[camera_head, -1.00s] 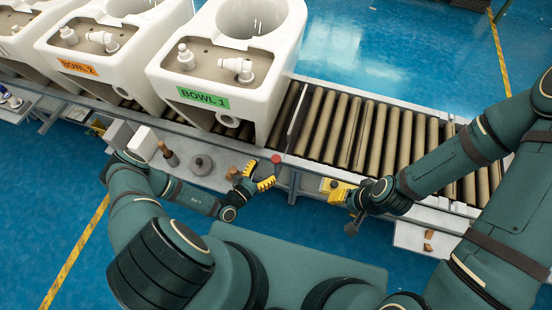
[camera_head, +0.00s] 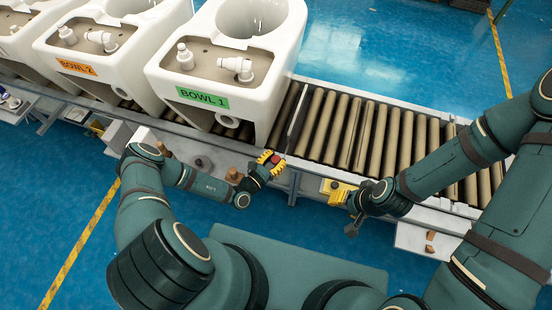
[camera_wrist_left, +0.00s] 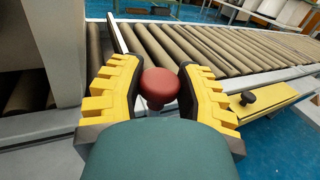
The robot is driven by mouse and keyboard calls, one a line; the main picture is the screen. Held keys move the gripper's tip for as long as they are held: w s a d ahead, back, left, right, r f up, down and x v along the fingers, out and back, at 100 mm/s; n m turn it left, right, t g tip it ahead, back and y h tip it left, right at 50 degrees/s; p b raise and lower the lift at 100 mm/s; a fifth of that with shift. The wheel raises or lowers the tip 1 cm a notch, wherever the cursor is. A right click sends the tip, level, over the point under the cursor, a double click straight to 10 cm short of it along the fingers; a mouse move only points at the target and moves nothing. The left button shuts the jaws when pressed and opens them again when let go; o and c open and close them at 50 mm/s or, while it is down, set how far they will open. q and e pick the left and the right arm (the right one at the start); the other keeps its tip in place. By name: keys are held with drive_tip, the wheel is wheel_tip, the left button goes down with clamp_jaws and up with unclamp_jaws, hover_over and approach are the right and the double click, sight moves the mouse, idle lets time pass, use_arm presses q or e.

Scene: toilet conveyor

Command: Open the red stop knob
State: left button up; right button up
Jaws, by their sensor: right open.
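The red stop knob (camera_head: 276,159) stands at the near edge of the conveyor, just right of BOWL 1. My left gripper (camera_head: 270,161) is at it, with its yellow fingers on either side. In the left wrist view the round red knob (camera_wrist_left: 160,84) sits between the spread fingers of the left gripper (camera_wrist_left: 160,80). The gaps are very small, and I cannot tell whether the fingers touch it. My right gripper (camera_head: 353,223) is open and apart from the knob, in front of the conveyor to the right.
A white toilet base labelled BOWL 1 (camera_head: 203,97) and another labelled BOWL 2 (camera_head: 77,67) stand on the conveyor. Bare rollers (camera_head: 375,135) run to the right.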

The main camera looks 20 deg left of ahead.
use_arm(q)
drive_tip(key=shift+w, duration=0.1)
clamp_jaws()
wheel_tip(320, 180, down, 6)
drive_tip(key=b, duration=0.3)
drive_tip(key=shift+b, duration=0.3)
drive_tip(key=o, duration=1.1)
unclamp_jaws()
drive_tip(key=shift+f, duration=0.1)
drive_tip(key=v, duration=1.2)
